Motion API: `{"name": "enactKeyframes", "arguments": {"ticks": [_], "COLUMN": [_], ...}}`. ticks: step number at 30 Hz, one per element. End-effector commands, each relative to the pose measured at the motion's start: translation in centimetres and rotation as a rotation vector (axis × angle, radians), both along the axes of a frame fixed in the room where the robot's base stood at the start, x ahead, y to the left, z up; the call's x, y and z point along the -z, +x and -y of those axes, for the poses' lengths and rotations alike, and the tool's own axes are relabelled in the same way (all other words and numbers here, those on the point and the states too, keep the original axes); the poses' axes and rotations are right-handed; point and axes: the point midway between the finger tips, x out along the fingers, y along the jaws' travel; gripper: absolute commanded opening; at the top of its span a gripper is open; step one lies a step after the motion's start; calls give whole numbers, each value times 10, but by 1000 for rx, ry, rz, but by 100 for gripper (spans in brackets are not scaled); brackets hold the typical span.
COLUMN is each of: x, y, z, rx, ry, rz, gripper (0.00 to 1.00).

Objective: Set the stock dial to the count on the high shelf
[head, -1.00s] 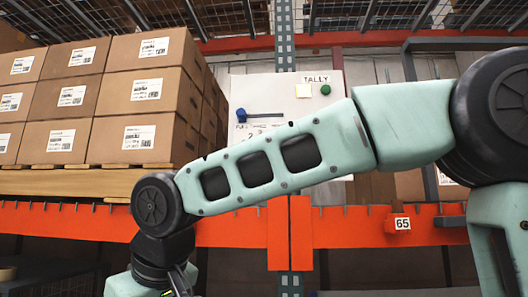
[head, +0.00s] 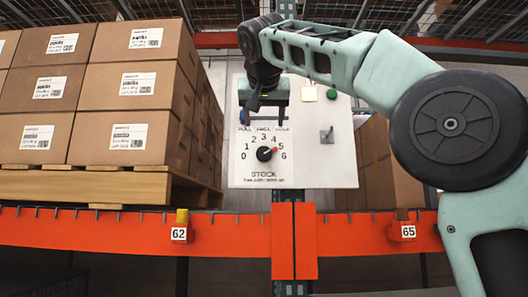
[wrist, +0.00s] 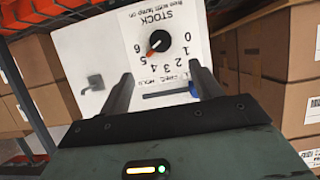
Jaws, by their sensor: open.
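The stock dial (head: 264,154) is a black round knob with an orange pointer on a white panel (head: 335,165), above the word STOCK. Numbers 0 to 6 arc around it, and the pointer lies near 5. It also shows in the wrist view (wrist: 158,40). My gripper (head: 262,110) hangs in front of the panel, above the dial, and covers part of the panel's upper left. In the wrist view my gripper (wrist: 163,73) is open, its two fingers apart with nothing between them, pointing toward the panel and the dial's numbers. I cannot make out any count on a high shelf.
A metal lever (head: 326,134) is right of the dial. Stacked cartons (head: 130,85) fill a pallet at left. An orange beam (head: 100,230) with tags 62 and 65 runs below the panel.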

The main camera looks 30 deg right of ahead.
Motion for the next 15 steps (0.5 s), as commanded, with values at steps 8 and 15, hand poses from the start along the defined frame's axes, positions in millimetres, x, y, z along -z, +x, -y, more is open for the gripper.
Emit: {"name": "enactKeyframes", "arguments": {"ticks": [8, 15], "x": [20, 38], "y": [45, 82], "z": [31, 56], "rx": [2, 1], "ry": [0, 0], "rz": [-4, -5], "gripper": [64, 64]}}
